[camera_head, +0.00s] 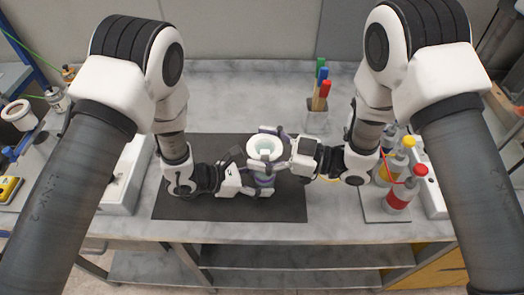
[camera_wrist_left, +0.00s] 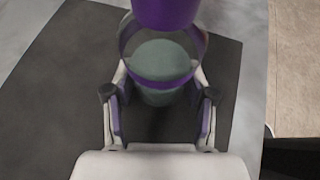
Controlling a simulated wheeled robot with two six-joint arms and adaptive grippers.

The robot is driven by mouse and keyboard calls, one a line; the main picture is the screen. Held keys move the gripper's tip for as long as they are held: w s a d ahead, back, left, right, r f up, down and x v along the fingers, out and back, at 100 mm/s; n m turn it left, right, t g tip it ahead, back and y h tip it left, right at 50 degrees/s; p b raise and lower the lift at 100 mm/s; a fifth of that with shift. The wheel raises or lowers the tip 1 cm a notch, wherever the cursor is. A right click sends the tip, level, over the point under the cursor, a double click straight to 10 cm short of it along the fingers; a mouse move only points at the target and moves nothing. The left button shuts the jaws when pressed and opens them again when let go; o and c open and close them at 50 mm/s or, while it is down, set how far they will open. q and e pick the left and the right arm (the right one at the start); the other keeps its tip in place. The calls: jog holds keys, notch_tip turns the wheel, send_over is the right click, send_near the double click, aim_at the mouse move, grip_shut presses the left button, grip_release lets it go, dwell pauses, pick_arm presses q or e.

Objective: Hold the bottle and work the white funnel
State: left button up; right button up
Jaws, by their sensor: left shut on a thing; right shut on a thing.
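The white funnel (camera_head: 265,144) shows as a pale ring with a wide mouth near the middle of the head view, above the bottle (camera_head: 264,179). The bottle is partly hidden by the funnel and both grippers. My left gripper (camera_head: 260,184) is shut around the bottle from the left, low down. In the left wrist view the bottle (camera_wrist_left: 160,62) looks clear with grey-green inside, between the fingers. My right gripper (camera_head: 268,158) is shut on the funnel, higher up, from the right. A purple part (camera_wrist_left: 165,10) sits above the bottle; I cannot tell what it belongs to.
A dark mat (camera_head: 180,206) lies under the work. A holder with coloured-handled tools (camera_head: 319,88) stands behind. A white tray (camera_head: 128,185) is at left. The mat's front is clear.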

aim_at(261, 147)
pick_arm(q)
jog(key=shift+s, duration=0.1)
pick_arm(e)
notch_tip(261, 147, up, 9)
jog(key=shift+s+f, duration=0.1)
jog(key=shift+f, duration=0.1)
pick_arm(q)
jog(key=o, duration=1.2)
jog(key=shift+c, duration=0.2)
jog(key=shift+a+r, duration=0.1)
jog(key=shift+a+r, duration=0.15)
jog(key=shift+a, duration=0.15)
jog(key=v, duration=1)
jog(key=shift+s+a+r, duration=0.1)
jog(key=shift+s+a, duration=0.05)
jog(key=shift+a, duration=0.25)
pick_arm(e)
jog(key=shift+a, duration=0.1)
pick_arm(q)
jog(key=shift+a+r, duration=0.1)
jog(key=shift+a, duration=0.05)
